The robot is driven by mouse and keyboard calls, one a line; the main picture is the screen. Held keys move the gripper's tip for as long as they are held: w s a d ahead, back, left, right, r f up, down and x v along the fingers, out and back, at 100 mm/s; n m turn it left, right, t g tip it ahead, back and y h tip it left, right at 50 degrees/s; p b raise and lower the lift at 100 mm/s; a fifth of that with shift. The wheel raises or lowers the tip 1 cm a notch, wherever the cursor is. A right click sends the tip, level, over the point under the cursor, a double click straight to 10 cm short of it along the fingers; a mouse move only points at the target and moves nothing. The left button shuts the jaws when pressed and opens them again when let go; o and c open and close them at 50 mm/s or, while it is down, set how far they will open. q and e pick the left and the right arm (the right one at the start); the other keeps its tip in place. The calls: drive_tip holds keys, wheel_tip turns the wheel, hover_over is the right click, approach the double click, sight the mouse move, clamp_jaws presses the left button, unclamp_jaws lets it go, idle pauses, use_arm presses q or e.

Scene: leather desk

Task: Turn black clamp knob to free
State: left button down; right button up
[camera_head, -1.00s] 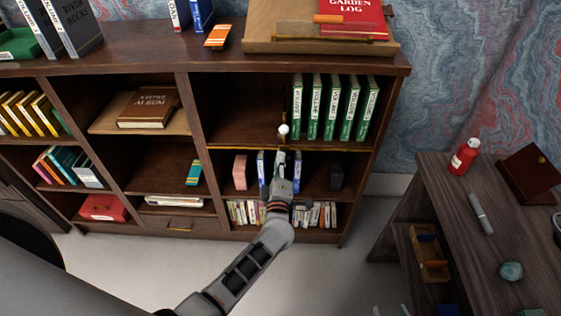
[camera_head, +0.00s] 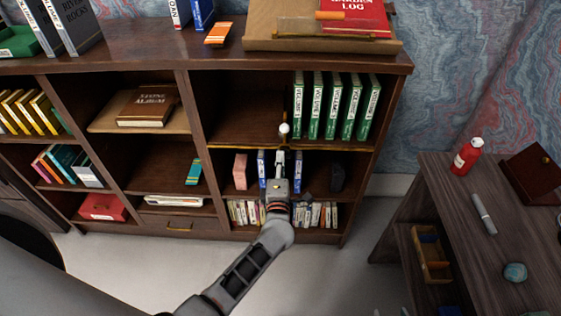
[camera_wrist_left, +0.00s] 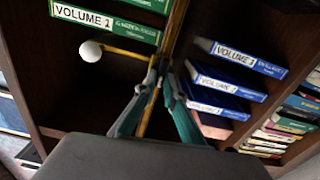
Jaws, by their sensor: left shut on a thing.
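A brass bar (camera_wrist_left: 125,52) with a white ball end (camera_wrist_left: 91,51) sticks out at the front edge of the bookcase's middle shelf. The white ball also shows in the head view (camera_head: 284,128), just beyond my fingers. My left gripper (camera_head: 288,158) is at this shelf edge; its fingertips (camera_wrist_left: 160,73) meet at the inner end of the bar, beside the brass edge strip. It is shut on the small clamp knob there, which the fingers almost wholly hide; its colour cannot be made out. My right gripper is not in view.
Green volumes (camera_head: 336,107) stand on the shelf above, right of the bar. A side desk (camera_head: 470,250) stands at the right.

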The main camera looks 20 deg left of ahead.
use_arm(q)
drive_tip(key=shift+f, duration=0.15)
drive_tip(key=c, duration=2.1)
unclamp_jaws()
drive_tip(key=shift+c, duration=0.2)
drive_tip(key=v, duration=0.7)
drive_tip(key=shift+s, duration=0.3)
drive_tip(key=s+d+f+m+g+h, duration=0.1)
drive_tip(key=s+f+m+h, duration=0.25)
drive_tip(key=s+m, duration=0.45)
drive_tip(key=s+d+f+m+g+h, duration=0.1)
drive_tip(key=s+d+f+m+h, duration=0.1)
drive_tip(key=s+m+h, duration=0.6)
drive_tip(key=s+a+f+m+g+y, duration=0.4)
drive_tip(key=s+f+m, duration=0.3)
drive_tip(key=m, duration=0.3)
drive_tip(key=shift+s+a+g+p, duration=0.35)
drive_tip(key=shift+s+a+g, duration=0.1)
drive_tip(key=shift+s, duration=0.35)
